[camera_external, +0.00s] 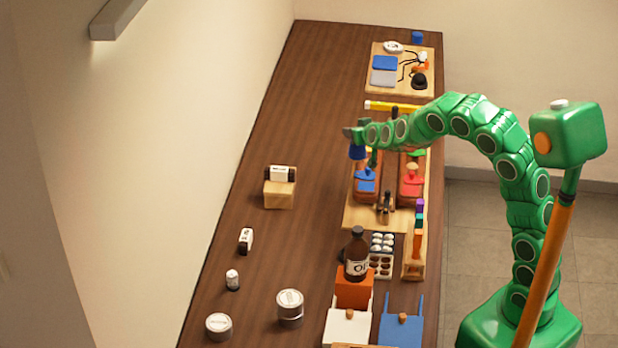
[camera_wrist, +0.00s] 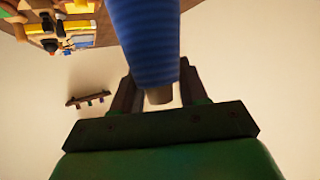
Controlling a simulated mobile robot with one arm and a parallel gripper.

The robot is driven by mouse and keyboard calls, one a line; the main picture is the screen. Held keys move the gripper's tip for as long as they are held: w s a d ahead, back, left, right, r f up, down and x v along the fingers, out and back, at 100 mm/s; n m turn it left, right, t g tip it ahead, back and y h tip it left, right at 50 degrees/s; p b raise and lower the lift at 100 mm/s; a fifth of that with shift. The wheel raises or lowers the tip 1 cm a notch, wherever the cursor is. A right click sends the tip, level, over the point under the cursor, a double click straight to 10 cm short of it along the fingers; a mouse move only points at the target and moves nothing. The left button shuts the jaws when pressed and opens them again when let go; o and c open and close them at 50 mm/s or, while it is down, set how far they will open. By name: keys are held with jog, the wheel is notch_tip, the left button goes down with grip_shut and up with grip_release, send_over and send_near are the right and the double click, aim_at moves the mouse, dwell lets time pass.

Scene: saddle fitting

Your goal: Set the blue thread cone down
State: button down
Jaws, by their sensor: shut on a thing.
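The blue thread cone (camera_wrist: 148,40) fills the top middle of the wrist view, with ribbed blue thread and a brown core end (camera_wrist: 160,96) showing. My gripper (camera_wrist: 160,82) is shut on it, one dark finger on each side. In the external view my gripper (camera_external: 357,136) is at the end of the green arm, above the rear middle of the table, and the blue cone (camera_external: 357,152) hangs just below it. The cone is over or beside a wooden stand with a blue piece (camera_external: 366,180); I cannot tell whether it touches anything.
A red piece (camera_external: 411,183) stands to the right of the blue one. A dark bottle (camera_external: 357,255), a white tray (camera_external: 381,262), and tins (camera_external: 290,305) are nearer the front. A board with cloths (camera_external: 402,88) lies at the back. The table's left rear (camera_external: 310,110) is clear.

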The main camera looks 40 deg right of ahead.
jog(key=shift+v, duration=0.95)
